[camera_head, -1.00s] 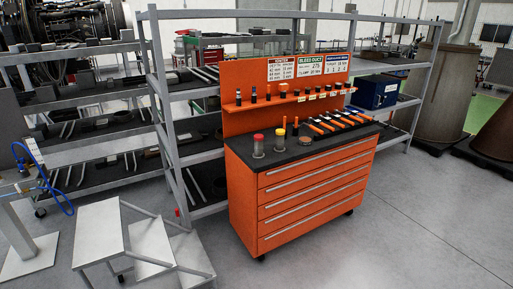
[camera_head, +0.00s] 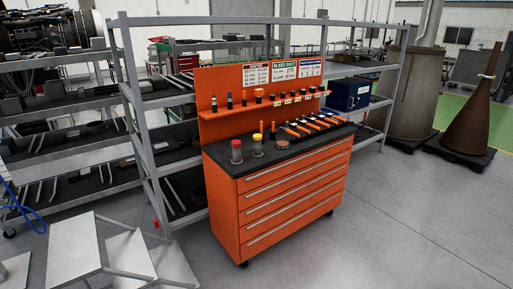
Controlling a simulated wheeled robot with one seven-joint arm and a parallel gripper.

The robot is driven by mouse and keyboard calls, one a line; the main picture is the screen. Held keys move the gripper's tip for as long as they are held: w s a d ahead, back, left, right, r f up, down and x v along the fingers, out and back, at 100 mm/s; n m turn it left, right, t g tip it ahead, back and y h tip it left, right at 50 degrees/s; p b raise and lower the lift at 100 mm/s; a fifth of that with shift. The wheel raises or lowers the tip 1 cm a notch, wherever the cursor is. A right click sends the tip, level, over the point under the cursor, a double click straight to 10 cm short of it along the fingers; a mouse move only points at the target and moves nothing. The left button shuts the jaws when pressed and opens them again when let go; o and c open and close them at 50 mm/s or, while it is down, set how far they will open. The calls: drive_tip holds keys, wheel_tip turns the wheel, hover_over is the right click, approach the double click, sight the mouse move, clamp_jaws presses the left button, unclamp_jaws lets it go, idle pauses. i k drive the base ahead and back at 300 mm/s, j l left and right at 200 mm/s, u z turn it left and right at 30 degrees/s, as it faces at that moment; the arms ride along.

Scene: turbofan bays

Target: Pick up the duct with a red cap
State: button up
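The duct with a red cap (camera_head: 236,152) stands upright on the dark top of the orange tool cabinet (camera_head: 284,196), near its left front corner. It looks like a short grey cylinder with a red top. Next to it on the right stands a similar duct with a yellow cap (camera_head: 257,146). A third, low round piece with a brownish top (camera_head: 282,142) is further right. My gripper is not in view.
Orange-handled tools (camera_head: 310,126) lie along the cabinet top's right part. A back panel with a small shelf (camera_head: 262,102) rises behind. Metal shelving (camera_head: 140,115) stands behind and left. White steps (camera_head: 75,250) are at the lower left. The floor (camera_head: 400,225) is clear to the right.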

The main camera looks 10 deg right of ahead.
sight(236, 159)
drive_tip(key=z, duration=4.05)
drive_tip(key=u, duration=4.15)
drive_tip(key=i+l+u, duration=0.15)
drive_tip(key=i+u, duration=0.15)
drive_tip(key=i+l+u, duration=0.35)
drive_tip(key=k+j, duration=0.1)
